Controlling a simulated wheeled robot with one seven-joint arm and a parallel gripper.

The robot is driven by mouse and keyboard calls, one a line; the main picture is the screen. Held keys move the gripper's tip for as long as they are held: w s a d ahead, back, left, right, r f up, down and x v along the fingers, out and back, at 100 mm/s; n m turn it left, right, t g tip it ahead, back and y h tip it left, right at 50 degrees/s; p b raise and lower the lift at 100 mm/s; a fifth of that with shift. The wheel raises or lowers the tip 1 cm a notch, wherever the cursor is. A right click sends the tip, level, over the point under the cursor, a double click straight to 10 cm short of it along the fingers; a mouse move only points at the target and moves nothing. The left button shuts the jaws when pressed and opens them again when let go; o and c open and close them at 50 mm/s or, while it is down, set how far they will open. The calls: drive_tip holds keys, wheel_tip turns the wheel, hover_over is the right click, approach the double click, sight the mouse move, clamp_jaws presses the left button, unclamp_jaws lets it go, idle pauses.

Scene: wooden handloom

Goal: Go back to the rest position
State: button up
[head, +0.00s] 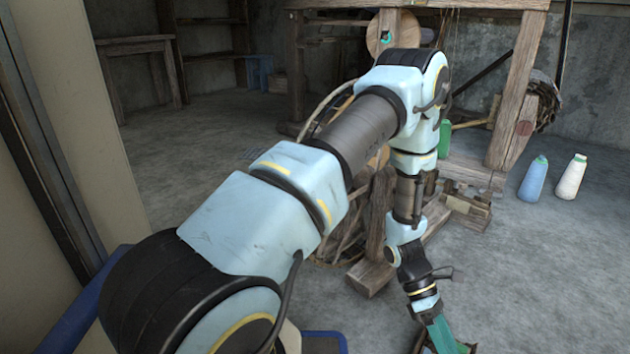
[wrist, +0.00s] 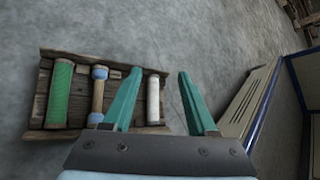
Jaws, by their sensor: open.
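My gripper (wrist: 158,75) is open, with two teal fingers apart and nothing held between them. In the wrist view a wooden tray (wrist: 100,58) lies at left, below the fingers. It holds a green spool (wrist: 59,93), a wooden bobbin with blue ends (wrist: 98,95) and a white spool (wrist: 153,100). The white spool shows in the gap between the fingers. The left finger covers part of the tray. In the head view my arm reaches forward and bends down, and my gripper (head: 440,338) hangs low at the bottom edge, its tips cut off.
The wooden loom (head: 512,95) stands ahead, partly hidden by my arm. A blue cone (head: 534,180) and a white cone (head: 571,177) stand on the floor at right. A green cone (head: 444,138) stands near the loom. A wooden table (head: 135,46) is back left. The left floor is clear.

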drive_tip(key=w+a+r+m+t+y+p, duration=0.1)
drive_tip(key=w+a+r+m+t+p, duration=0.35)
drive_tip(key=a+r, duration=0.75)
drive_tip(key=w+a+r+m+t+y+p, duration=0.25)
drive_tip(key=w+a+r+m+p, duration=0.2)
drive_tip(key=a+r, duration=0.75)
drive_tip(key=w+a+r+m+t+y+p, duration=0.1)
drive_tip(key=w+a+r+m+t+p, duration=0.35)
drive_tip(key=a+r, duration=0.8)
wheel_tip(320, 180, up, 40)
drive_tip(key=d+p, duration=0.2)
drive_tip(key=p, duration=3.5)
drive_tip(key=shift+d+r, duration=0.2)
drive_tip(key=shift+d, duration=0.1)
drive_tip(key=shift+w, duration=0.1)
